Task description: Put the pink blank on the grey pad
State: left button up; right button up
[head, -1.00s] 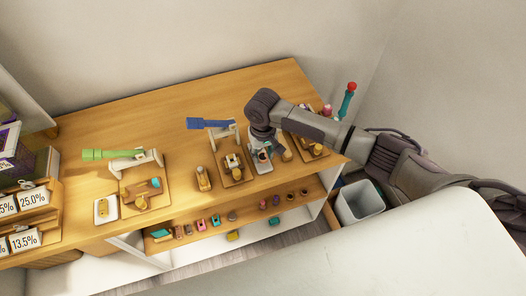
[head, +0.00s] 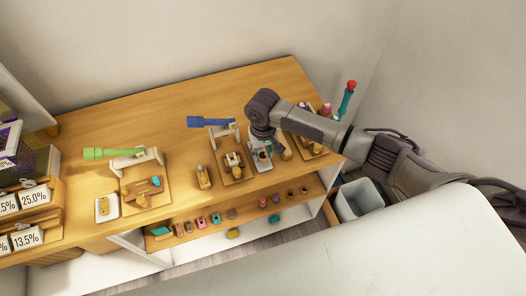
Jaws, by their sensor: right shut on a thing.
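My right gripper (head: 262,150) points down over the wooden counter, just right of the blue-handled press. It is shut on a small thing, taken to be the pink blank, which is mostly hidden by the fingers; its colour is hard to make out. A pale grey pad (head: 262,165) lies on the counter right under the fingers and is partly covered by them. I cannot tell whether the held thing touches the pad. My left gripper is not in view.
Wooden stands flank the gripper. A white tray (head: 106,208) lies at left. The shelf below holds several small coloured pieces. A bin (head: 359,201) stands at right.

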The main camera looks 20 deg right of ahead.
jog(key=shift+f+p, duration=0.15)
jog(key=shift+p, duration=0.15)
jog(key=shift+f, duration=0.45)
dwell(0.8)
jog(key=shift+f+p, duration=0.3)
jog(key=shift+f, duration=0.2)
dwell(0.8)
jog(key=o, duration=1)
notch_tip(320, 180, up, 12)
jog(key=shift+r, duration=0.1)
